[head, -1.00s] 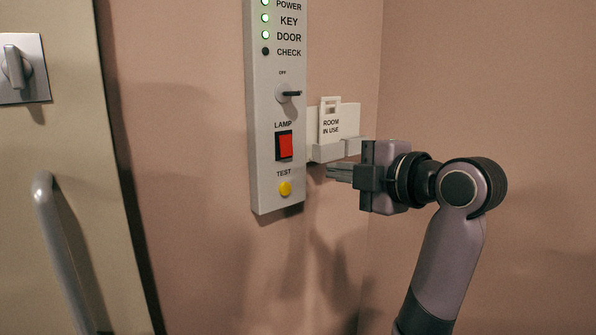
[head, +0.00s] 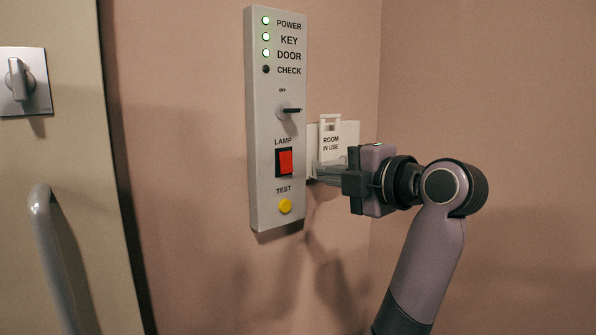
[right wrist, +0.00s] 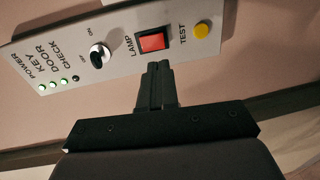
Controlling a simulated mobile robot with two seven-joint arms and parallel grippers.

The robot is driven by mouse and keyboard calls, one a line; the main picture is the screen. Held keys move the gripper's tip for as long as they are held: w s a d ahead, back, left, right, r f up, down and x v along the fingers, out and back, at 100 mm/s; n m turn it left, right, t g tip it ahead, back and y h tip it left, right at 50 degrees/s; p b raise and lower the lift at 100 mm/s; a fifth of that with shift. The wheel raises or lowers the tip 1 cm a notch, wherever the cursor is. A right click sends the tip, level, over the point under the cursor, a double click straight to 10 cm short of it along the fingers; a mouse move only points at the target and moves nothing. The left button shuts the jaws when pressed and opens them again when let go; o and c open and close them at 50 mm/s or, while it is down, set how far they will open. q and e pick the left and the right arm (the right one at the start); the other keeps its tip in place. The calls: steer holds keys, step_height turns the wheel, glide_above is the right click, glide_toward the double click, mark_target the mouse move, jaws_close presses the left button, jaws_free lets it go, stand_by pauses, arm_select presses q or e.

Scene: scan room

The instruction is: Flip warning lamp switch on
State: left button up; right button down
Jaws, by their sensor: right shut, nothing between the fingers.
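The warning lamp switch (head: 284,162) is a red rocker in a black frame under the word LAMP on a tall grey wall panel (head: 263,215). It also shows in the right wrist view (right wrist: 152,42), just beyond my fingertips. My right gripper (head: 318,172) is shut and empty, to the right of the panel at about the height of the switch. In the right wrist view its fingertips (right wrist: 158,66) point at the panel's edge near the switch, with a small gap that I cannot measure. My left gripper is not in view.
Above the switch is a key knob (head: 287,108) and lights, three green and the CHECK one dark. A yellow TEST button (head: 285,206) is below. A "ROOM IN USE" sign (head: 331,140) in a holder is behind my gripper. A door with a handle (head: 42,235) stands left.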

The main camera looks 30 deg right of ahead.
mark_target(288, 169)
steer(key=w, duration=0.5)
steer(key=w+f, duration=0.1)
steer(key=w, duration=0.2)
steer(key=shift+w+a, duration=0.3)
steer(key=shift+a, duration=0.05)
steer(key=shift+d, duration=0.1)
